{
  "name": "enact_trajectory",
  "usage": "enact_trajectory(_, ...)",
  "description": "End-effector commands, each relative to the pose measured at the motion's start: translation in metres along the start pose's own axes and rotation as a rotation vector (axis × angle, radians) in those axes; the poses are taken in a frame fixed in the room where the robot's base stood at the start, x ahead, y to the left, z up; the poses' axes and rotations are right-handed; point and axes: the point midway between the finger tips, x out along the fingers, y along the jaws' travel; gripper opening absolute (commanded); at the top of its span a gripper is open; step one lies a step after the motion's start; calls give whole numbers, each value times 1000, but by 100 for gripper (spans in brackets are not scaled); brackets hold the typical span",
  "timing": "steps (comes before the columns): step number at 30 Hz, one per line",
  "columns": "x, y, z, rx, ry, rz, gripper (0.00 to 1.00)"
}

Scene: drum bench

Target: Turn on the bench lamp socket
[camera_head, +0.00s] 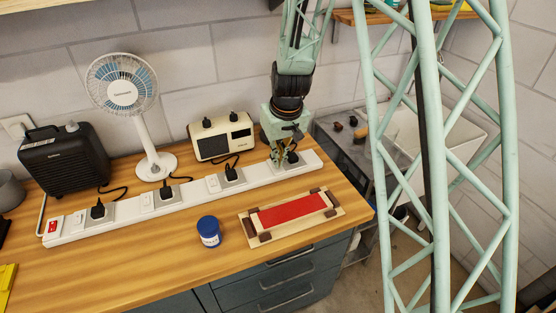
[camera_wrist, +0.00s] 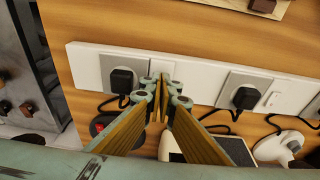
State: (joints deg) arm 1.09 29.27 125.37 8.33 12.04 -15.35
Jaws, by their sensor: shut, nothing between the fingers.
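A long white power strip (camera_head: 195,192) lies across the bench, with several black plugs and white rocker switches. My gripper (camera_head: 276,163) points down at its right end, beside the rightmost plug (camera_head: 292,156). In the wrist view, the shut, empty gripper (camera_wrist: 164,84) has its tips over the strip at the rocker switch (camera_wrist: 161,66), next to a plug (camera_wrist: 122,80). I cannot tell whether the tips touch the switch, which they partly cover. A dark base with a red spot (camera_wrist: 103,124) shows near that plug's cord; I cannot tell whether it is the lamp.
Behind the strip stand a black box-shaped appliance (camera_head: 65,160), a white fan (camera_head: 140,115) and a cream radio (camera_head: 222,137). In front are a blue jar (camera_head: 209,231) and a wooden frame with a red panel (camera_head: 292,211). The front-left bench top (camera_head: 110,265) is mostly clear.

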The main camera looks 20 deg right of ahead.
Motion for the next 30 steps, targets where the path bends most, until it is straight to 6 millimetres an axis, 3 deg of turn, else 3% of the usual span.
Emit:
enact_trajectory(8,10,0,6,0,0,0,0)
enact_trajectory(30,5,0,-6,0,0,0,0)
